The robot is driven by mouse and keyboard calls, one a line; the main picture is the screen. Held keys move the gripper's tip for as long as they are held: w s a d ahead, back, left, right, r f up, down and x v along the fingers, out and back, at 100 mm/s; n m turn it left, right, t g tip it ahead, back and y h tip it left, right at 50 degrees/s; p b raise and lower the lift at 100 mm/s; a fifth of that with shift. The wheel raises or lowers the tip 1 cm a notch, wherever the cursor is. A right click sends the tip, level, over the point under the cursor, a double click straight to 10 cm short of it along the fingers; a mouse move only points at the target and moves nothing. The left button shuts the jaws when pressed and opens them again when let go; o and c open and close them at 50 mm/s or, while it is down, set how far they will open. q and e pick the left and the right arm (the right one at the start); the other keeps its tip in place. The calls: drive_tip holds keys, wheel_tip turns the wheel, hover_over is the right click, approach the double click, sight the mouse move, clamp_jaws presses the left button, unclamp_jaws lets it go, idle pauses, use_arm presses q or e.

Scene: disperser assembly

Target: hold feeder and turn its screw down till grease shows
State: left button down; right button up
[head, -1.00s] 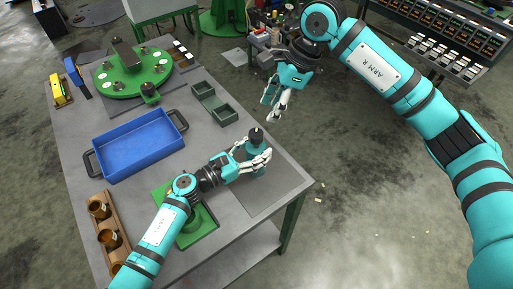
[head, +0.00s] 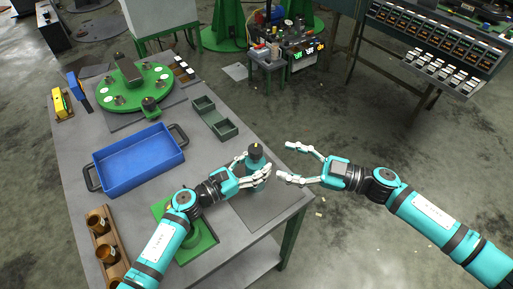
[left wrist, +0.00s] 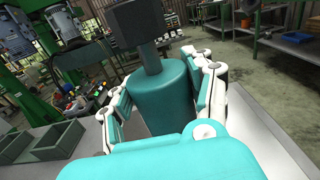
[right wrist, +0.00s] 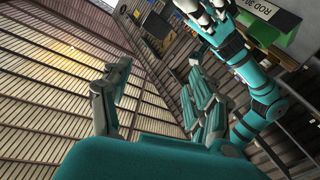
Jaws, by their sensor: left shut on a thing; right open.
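The feeder (head: 255,154) is a teal cylinder with a dark screw on top, standing upright near the table's right edge. In the left wrist view the teal body (left wrist: 165,95) fills the middle, with the dark blocky screw head (left wrist: 142,24) above it. My left gripper (head: 256,170) is shut on the feeder, with one finger on each side of the body. My right gripper (head: 285,161) is open and empty, just right of the feeder and apart from it. In the right wrist view its two spread fingers (right wrist: 155,95) show nothing held between them.
A blue tray (head: 97,177) lies left of the feeder, with a dark green two-part tray (head: 214,118) behind. A green round fixture (head: 110,98) stands at the back left. A wooden rack with brown cups (head: 92,218) is at the front left. Open floor lies right of the table.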

sight(257, 147)
drive_tip(key=w+a+m, duration=0.1)
drive_tip(key=w+a, duration=0.1)
drive_tip(key=w+a+f+m+t, duration=0.1)
drive_tip(key=w+a+m, duration=0.1)
drive_tip(key=a, duration=0.1)
drive_tip(key=w+a+f+m+t+h, duration=0.1)
drive_tip(key=a+m, duration=0.1)
drive_tip(key=a, duration=0.1)
drive_tip(key=shift+w+a+f, duration=0.1)
drive_tip(key=shift+w, duration=0.3)
drive_tip(key=c, duration=1.2)
drive_tip(key=shift+m+t, duration=0.3)
drive_tip(key=shift+t+h, duration=0.3)
